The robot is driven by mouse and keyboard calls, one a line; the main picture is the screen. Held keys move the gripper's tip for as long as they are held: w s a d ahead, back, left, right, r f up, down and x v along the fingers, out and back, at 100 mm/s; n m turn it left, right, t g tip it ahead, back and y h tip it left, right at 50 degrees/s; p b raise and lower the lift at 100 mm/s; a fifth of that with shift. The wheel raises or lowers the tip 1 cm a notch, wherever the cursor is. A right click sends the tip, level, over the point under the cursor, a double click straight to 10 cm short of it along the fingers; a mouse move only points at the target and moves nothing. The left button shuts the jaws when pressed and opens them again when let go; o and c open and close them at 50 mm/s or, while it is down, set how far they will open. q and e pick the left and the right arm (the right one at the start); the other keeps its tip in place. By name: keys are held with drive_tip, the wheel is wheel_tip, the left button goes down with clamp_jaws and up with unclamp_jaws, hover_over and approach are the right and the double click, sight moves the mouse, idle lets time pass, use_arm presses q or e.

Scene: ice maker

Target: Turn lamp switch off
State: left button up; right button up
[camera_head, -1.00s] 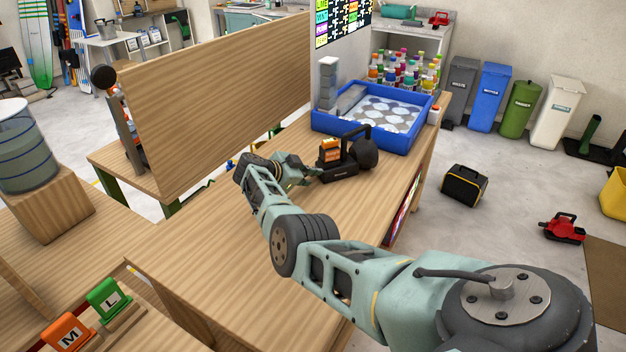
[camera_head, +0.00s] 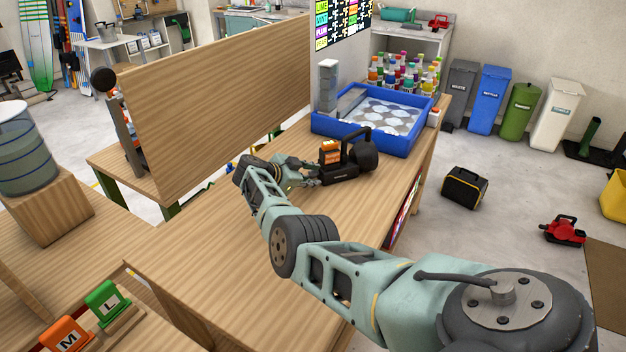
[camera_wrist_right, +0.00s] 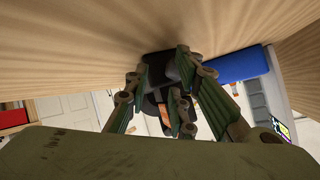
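A black lamp (camera_head: 361,153) with a round dark head and an orange block (camera_head: 330,152) on its base stands on the wooden table. My right gripper (camera_head: 314,174) is at the left side of the lamp's base, very close to it; I cannot tell whether it touches. In the right wrist view, the dark lamp (camera_wrist_right: 158,72) is beyond the spread fingers of my right gripper (camera_wrist_right: 162,80), partly hidden by them. The fingers stand apart and look open. The lamp's switch cannot be made out. My left gripper is not in view.
A blue tray (camera_head: 420,140) with a patterned inside lies behind the lamp. A tall wooden panel (camera_head: 220,105) rises to the left of my right arm. The table front is clear.

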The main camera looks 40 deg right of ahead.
drive_tip(key=shift+o, duration=0.6)
drive_tip(key=shift+r, duration=0.1)
drive_tip(key=shift+a, duration=0.1)
drive_tip(key=shift+w+a, duration=0.2)
drive_tip(key=shift+a, duration=0.55)
drive_tip(key=shift+w+a, duration=0.2)
drive_tip(key=shift+a, duration=0.5)
drive_tip(key=shift+w+a, duration=0.15)
drive_tip(key=shift+a, duration=0.6)
drive_tip(key=shift+w+a, duration=0.15)
drive_tip(key=shift+a, duration=0.55)
